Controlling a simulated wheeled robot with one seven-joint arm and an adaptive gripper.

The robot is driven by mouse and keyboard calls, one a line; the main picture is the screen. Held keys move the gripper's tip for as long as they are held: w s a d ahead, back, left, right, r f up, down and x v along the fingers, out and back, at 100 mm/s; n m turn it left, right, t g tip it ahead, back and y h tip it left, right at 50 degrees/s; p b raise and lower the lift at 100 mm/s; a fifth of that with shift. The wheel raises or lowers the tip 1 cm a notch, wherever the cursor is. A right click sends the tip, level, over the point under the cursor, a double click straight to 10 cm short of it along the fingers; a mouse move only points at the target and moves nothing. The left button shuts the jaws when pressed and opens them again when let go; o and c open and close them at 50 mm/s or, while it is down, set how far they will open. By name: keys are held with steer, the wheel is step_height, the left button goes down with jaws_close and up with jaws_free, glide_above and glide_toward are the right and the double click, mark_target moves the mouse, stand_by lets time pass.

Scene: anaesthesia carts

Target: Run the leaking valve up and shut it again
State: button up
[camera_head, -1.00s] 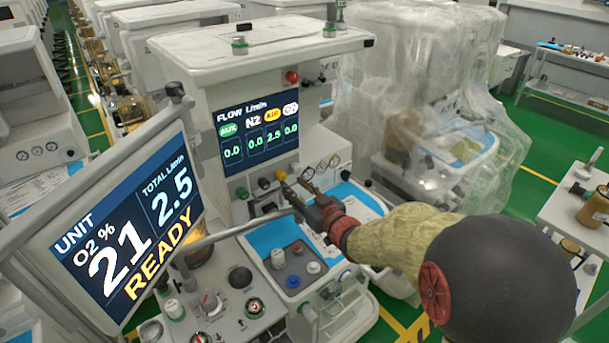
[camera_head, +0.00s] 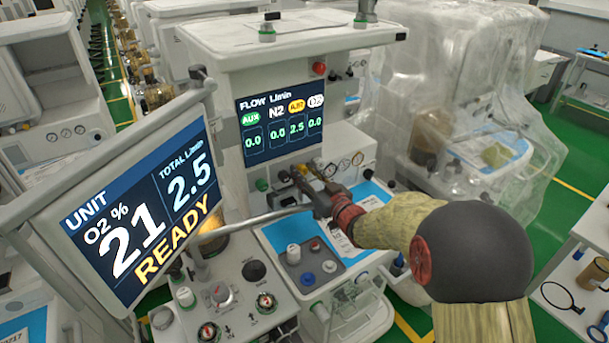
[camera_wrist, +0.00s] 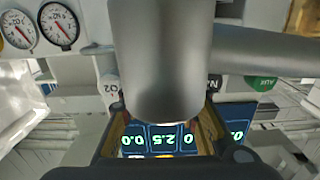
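My gripper (camera_head: 308,176) is at the valve row (camera_head: 284,176) under the flow display (camera_head: 280,124), just right of the green knob (camera_head: 262,185). The knob at my fingertips is hidden. In the wrist view, the finger pads of my gripper (camera_wrist: 163,130) stand apart, with part of the inverted flow display (camera_wrist: 155,140) between them. A grey cylinder fills the middle of that view; I cannot tell whether a pad touches a knob. The flow display reads 2.5 under AIR and 0.0 under the other gases. The unit screen (camera_head: 140,205) reads O2 21%, total 2.5, READY.
A grey bar (camera_head: 262,218) runs from the unit screen towards my gripper, close below it. Round gauges (camera_head: 343,166) sit right of the knobs. A plastic-wrapped cart (camera_head: 460,110) stands at the right.

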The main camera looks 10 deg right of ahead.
steer(key=shift+c, duration=1.3)
jaws_close()
steer(key=shift+m+p, duration=0.3)
steer(key=shift+p, duration=0.05)
steer(key=m+p, duration=0.2)
steer(key=shift+m, duration=0.4)
steer(key=shift+m+p, duration=1.2)
steer(key=shift+m, duration=0.9)
steer(key=shift+f, duration=0.1)
steer(key=shift+o, duration=1.3)
jaws_free()
